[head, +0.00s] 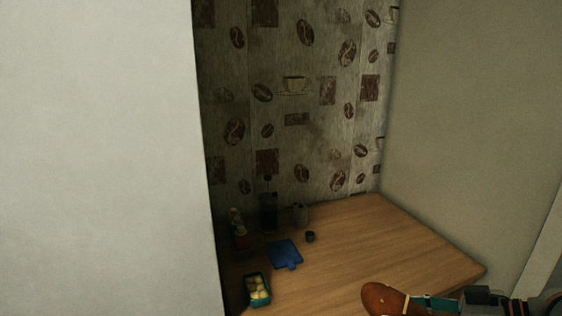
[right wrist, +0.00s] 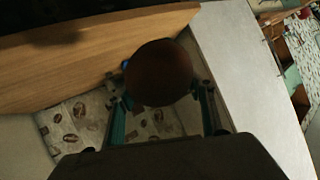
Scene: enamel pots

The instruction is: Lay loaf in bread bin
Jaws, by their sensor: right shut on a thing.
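The brown loaf (head: 383,299) is at the bottom right of the head view, over the front edge of the wooden counter. My right gripper (head: 414,302) is shut on the loaf, with its teal fingers at the loaf's right end. In the right wrist view the loaf (right wrist: 158,73) shows end-on, dark and round, between the two fingers of my right gripper (right wrist: 160,92). No bread bin can be made out in either view. My left gripper is not in view.
The wooden counter (head: 375,250) is mostly bare in its middle and right. At its left stand a teal box of yellowish round things (head: 257,290), a blue board (head: 285,254), a small dark cup (head: 310,237) and a dark bottle (head: 268,212). A pale wall (head: 100,160) blocks the left.

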